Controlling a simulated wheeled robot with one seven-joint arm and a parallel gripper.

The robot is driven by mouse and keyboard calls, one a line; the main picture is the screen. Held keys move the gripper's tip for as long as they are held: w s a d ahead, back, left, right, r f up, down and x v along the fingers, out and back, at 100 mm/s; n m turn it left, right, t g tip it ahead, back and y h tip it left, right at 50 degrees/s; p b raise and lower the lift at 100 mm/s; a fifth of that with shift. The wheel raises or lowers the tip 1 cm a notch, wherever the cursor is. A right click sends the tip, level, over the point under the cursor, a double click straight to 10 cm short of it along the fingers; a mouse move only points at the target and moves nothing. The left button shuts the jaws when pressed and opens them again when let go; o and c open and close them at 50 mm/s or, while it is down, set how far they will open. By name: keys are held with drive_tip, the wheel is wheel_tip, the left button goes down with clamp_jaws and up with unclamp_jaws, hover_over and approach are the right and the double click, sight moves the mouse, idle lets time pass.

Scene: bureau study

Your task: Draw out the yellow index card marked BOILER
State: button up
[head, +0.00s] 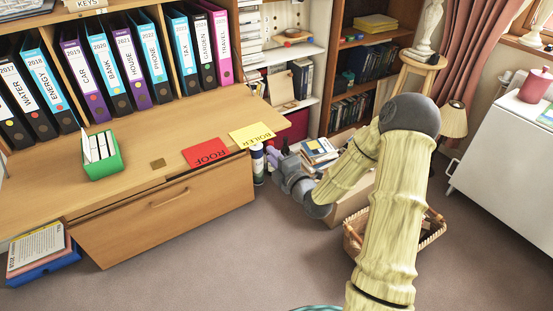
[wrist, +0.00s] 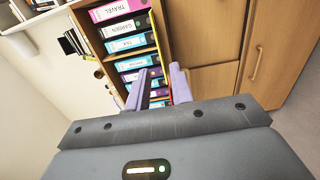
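The yellow card marked BOILER (head: 252,134) lies flat on the bureau's wooden writing surface, close to its right edge. Its lettering appears upside down in the head view. My gripper (head: 272,156) is just off that right edge, a short way to the lower right of the card and apart from it. In the wrist view, the two lilac fingers of my gripper (wrist: 159,68) stand apart with nothing clearly held between them. The card cannot be clearly made out in the wrist view.
A red card marked ROOF (head: 206,153) lies left of the yellow one. A green box of white cards (head: 103,160) stands further left. Labelled binders (head: 118,70) line the shelf behind.

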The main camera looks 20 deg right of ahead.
drive_tip(key=x, duration=0.7)
drive_tip(key=shift+w+b, duration=0.15)
drive_tip(key=shift+b, duration=0.15)
clamp_jaws()
idle(0.4)
drive_tip(key=b+v, duration=0.2)
drive_tip(key=v, duration=0.4)
idle(0.9)
